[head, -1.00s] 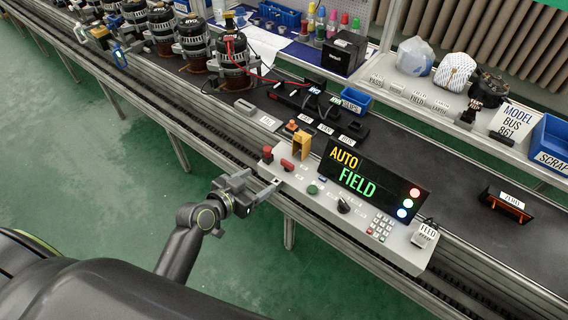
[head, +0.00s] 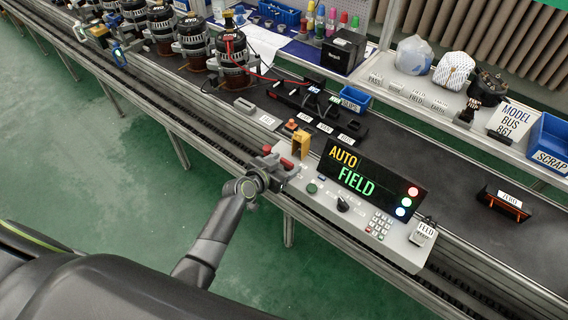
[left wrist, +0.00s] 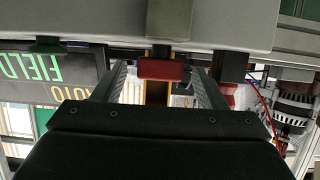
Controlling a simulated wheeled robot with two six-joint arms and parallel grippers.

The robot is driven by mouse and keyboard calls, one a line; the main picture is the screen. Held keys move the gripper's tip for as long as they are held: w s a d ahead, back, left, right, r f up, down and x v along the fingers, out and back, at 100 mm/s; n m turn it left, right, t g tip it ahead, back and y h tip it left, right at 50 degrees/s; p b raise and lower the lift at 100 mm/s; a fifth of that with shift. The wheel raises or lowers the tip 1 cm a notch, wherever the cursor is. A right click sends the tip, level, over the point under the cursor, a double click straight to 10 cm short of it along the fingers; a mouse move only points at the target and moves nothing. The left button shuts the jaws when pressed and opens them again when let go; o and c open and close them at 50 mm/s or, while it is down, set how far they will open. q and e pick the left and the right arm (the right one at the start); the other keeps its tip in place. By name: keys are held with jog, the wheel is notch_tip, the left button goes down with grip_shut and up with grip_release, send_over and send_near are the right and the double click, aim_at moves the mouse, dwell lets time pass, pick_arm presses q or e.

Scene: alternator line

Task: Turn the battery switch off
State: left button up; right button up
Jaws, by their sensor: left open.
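The red switch handle (head: 286,163) is on the left part of the grey control panel (head: 398,243). My left gripper (head: 278,168) is open at the panel's near left edge, close to this handle. In the left wrist view, the red handle (left wrist: 161,70) shows between the two spread fingers of my left gripper (left wrist: 160,84), with a gap on each side. The handle's label and exact setting are too small or hidden to read. My right gripper is not in view.
A red button (head: 266,149) stands just left of the handle, and a yellow bracket (head: 301,144) behind it. The display (head: 372,180) reads AUTO FIELD. A black knob (head: 343,204) and a keypad (head: 380,225) lie to the right. Alternators (head: 232,60) line the belt.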

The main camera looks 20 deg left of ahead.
pick_arm(q)
jog(key=shift+c, duration=0.3)
jog(key=c, duration=0.9)
